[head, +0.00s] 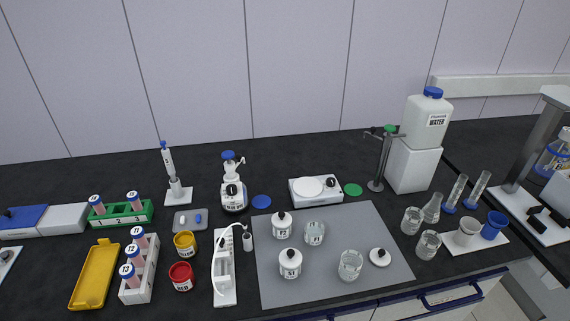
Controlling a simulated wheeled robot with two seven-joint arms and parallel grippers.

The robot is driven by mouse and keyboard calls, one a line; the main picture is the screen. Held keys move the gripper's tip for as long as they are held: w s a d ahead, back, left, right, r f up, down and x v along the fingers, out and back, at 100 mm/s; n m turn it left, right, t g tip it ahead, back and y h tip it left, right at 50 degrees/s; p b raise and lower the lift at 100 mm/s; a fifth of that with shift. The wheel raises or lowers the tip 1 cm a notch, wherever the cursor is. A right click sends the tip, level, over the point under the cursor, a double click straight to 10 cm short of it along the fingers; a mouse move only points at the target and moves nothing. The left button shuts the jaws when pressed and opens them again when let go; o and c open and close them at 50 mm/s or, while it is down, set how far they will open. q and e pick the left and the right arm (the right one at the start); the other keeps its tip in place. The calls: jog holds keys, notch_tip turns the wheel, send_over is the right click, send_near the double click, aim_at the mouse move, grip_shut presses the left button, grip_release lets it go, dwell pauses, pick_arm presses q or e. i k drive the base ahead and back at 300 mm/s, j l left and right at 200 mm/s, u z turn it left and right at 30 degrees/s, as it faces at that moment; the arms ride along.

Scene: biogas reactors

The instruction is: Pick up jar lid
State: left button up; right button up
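A white jar lid (379,258) with a black knob lies flat at the right of the grey mat (320,288). An open glass jar (350,266) stands just left of it. Another open glass jar (314,234) stands further back on the mat. Two jars with white, black-knobbed lids in place, a rear one (282,229) and a front one (290,266), stand on the mat's left side. Neither of my grippers shows in the head view.
Glass beakers (428,245) stand right of the mat. A balance (316,190) and a green disc (353,190) lie behind it. A white electrode holder (224,280) stands at its left edge. The mat's right side around the lid is mostly clear.

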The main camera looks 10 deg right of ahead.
aim_at(379, 256)
jog(key=z, duration=1.1)
